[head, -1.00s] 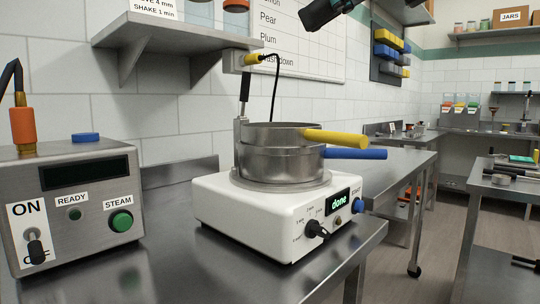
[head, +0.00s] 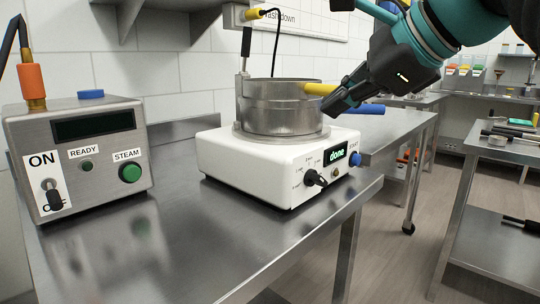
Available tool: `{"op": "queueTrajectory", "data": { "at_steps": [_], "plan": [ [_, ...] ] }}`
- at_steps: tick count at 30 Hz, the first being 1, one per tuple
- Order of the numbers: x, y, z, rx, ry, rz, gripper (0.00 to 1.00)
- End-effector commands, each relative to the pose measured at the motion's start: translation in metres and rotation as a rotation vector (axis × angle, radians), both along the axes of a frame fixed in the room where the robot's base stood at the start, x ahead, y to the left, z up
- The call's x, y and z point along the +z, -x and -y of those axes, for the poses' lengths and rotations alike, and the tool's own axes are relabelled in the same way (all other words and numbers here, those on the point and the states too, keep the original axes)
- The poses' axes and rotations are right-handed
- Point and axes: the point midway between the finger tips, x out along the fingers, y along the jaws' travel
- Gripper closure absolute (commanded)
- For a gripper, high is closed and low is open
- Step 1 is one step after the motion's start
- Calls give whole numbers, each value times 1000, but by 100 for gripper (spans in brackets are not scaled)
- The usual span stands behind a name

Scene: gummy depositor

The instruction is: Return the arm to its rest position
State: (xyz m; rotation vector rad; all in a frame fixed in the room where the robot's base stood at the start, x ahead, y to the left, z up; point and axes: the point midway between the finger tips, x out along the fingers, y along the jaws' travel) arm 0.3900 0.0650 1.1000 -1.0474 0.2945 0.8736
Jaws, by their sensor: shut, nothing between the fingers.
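My gripper (head: 330,108) is shut and empty, at the end of my dark and teal arm, which reaches in from the upper right. Its fingertips point down and left, in front of the right side of the metal sieve stack (head: 272,108). The stack sits on a white shaker base (head: 250,172) whose display (head: 336,155) reads "done".
A steam control box (head: 100,150) with a lever stands at the left on the steel table (head: 220,240). A shelf (head: 160,8) and a cabled yellow plug (head: 252,14) are above. Another bench (head: 495,235) stands at the right, with open floor between.

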Motion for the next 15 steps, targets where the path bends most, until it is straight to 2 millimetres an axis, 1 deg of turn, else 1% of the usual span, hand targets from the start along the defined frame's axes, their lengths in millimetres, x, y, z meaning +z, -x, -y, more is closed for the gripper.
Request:
{"op": "queueTrajectory", "data": {
  "at_steps": [1, 2, 3, 5, 6, 8, 9, 11, 12, 14, 15],
  "plan": [
    [-26, 2, 2, 37, 84, 16, 100],
    [-41, 3, 5, 63, 140, 28, 100],
    [-62, 4, 8, 100, 215, 43, 100],
    [-93, 8, 13, 162, 330, 64, 100],
    [-114, 11, 16, 209, 408, 77, 100],
    [-145, 17, 21, 286, 525, 96, 100],
    [-166, 21, 25, 342, 602, 106, 100],
    [-198, 29, 30, 436, 719, 121, 100],
    [-219, 35, 34, 504, 796, 131, 100],
    [-251, 45, 39, 611, 909, 145, 100],
    [-270, 52, 42, 685, 980, 157, 100]
  ]
}}
